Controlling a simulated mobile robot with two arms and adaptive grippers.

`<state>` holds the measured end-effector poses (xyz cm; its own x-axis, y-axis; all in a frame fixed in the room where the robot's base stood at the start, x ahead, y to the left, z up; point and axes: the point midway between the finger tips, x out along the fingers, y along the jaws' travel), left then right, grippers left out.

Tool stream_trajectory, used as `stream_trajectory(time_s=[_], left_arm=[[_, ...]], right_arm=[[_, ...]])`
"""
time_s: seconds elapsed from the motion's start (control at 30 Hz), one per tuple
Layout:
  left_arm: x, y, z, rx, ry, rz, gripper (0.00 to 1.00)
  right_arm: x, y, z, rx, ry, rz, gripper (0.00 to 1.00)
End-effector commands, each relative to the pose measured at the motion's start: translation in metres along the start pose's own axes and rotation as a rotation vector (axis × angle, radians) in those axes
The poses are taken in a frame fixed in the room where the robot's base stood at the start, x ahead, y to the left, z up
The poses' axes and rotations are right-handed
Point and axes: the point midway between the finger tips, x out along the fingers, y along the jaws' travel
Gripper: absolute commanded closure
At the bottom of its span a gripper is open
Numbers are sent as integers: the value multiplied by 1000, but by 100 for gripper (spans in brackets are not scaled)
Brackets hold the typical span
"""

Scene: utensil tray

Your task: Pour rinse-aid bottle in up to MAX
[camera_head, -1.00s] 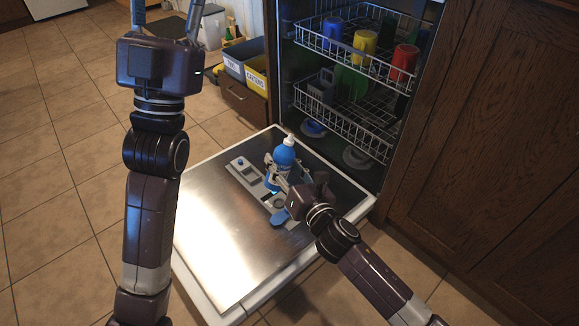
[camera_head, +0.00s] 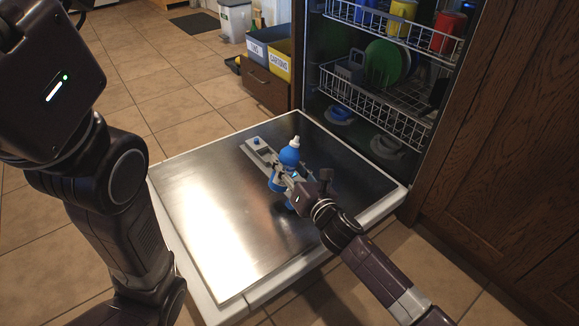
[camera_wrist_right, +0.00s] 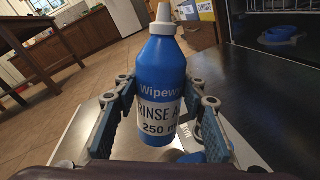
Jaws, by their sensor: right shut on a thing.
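The blue rinse-aid bottle (camera_head: 289,156) with its white nozzle stands upright in my right gripper (camera_head: 279,174), above the open dishwasher door. In the right wrist view the bottle (camera_wrist_right: 162,78) is between the two fingers, its label reading rinse aid, 250 m. The grey dispenser panel (camera_head: 258,149) with a small blue knob is set in the door, partly hidden by the bottle and gripper. In the right wrist view, part of a MAX marking (camera_wrist_right: 183,140) shows behind the bottle. My left gripper's body is large at the upper left; its fingers are mostly cut off.
The dishwasher door (camera_head: 215,220) lies flat, mostly bare metal. Racks with cups and a green plate (camera_head: 383,60) are inside the dishwasher at the right. A blue bin (camera_head: 258,53) and a yellow cartons bin (camera_head: 279,62) stand behind the door. A wooden cabinet is at right.

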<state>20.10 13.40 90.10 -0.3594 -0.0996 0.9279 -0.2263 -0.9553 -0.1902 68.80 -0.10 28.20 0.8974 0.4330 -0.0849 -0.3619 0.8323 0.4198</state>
Motion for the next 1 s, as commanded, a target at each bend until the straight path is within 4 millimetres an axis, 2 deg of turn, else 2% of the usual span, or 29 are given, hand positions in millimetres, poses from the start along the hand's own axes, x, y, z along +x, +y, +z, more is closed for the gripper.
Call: stream_trajectory(time_s=[0.17, 0.57, 0.83, 1.0], left_arm=[[2, 0, -2, 0, 5, 0, 60], [-1, 0, -2, 0, 4, 0, 60], [-12, 3, -6, 0, 4, 1, 60], [-7, 2, -4, 0, 4, 1, 60]], right_arm=[[0, 4, -3, 61, 10, 3, 92], [-2, 16, -24, 340, 66, 3, 92], [-3, 18, -41, 533, 105, 4, 92], [-3, 20, -37, 521, 103, 3, 92]])
